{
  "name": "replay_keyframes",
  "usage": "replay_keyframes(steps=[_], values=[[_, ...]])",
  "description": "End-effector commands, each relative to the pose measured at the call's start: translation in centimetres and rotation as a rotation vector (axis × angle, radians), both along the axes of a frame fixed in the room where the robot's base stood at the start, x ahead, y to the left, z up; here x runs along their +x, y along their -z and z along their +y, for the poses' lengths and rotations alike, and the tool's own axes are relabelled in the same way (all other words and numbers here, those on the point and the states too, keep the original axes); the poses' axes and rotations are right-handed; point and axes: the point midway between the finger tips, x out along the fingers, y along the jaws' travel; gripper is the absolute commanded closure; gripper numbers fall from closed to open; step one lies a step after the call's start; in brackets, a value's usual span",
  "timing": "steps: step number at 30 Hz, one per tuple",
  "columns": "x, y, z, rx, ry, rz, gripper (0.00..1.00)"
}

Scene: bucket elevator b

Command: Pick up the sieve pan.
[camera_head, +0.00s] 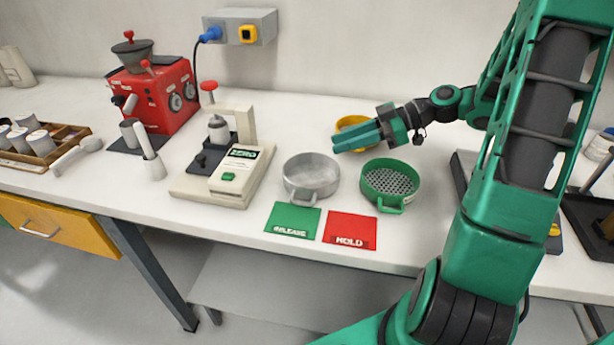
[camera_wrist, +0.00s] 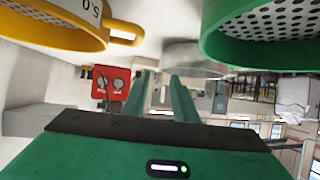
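A plain grey metal pan (camera_head: 311,176) with a front handle sits on the white bench and shows no mesh. In the wrist view a pale grey shape just beyond my fingertips appears to be this pan (camera_wrist: 193,55). A green sieve (camera_head: 390,182) with a perforated floor stands to its right; it fills the wrist view's upper right (camera_wrist: 216,46). A yellow sieve (camera_head: 352,121) lies behind my fingers, and in the wrist view it is upper left (camera_wrist: 45,33), marked "5.0". My gripper (camera_head: 341,142) is open and empty, pointing left, behind the grey and green pans.
Green (camera_head: 293,220) and red (camera_head: 350,230) cards lie at the bench's front edge. A scale (camera_head: 232,172) stands left of the grey pan, with a red machine (camera_head: 157,90) behind. A wooden tray (camera_head: 68,133) holds jars. Dark equipment stands right of my arm.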

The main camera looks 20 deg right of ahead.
Motion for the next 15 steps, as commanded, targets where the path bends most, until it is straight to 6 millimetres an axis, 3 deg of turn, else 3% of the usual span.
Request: replay_keyframes(steps=[15], values=[[1.8, 2.4, 4.5, 0.001, -0.001, 0.002, 0.74]])
